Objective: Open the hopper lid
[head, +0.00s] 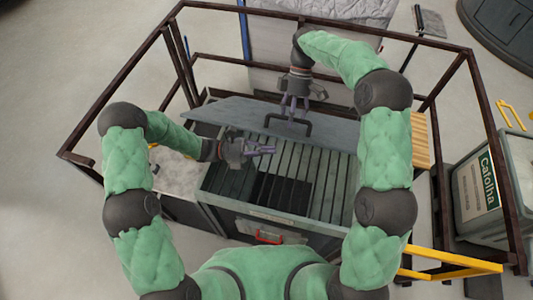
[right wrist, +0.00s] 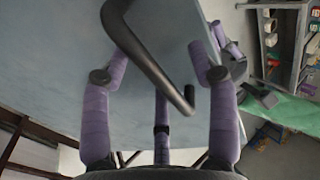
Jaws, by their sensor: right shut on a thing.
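The hopper lid (head: 235,117) is a flat grey-blue panel at the back of the hopper, tilted up so that the slatted grate (head: 327,178) in front of it is uncovered. Its black bar handle (head: 309,128) is on the face toward me. My right gripper (head: 294,112) reaches down over the lid and is shut on the handle. In the right wrist view, the handle (right wrist: 150,62) runs between the purple fingers, with the lid surface (right wrist: 50,60) behind. My left gripper (head: 270,150) is over the grate, near the lid's lower edge; its finger gap is unclear.
A dark brown rail frame (head: 110,103) surrounds the hopper. A red handle (head: 268,237) is on the hopper's front. A yellow bar (head: 450,262) sticks out at the lower right, near a grey bin (head: 500,175). Open floor lies to the left.

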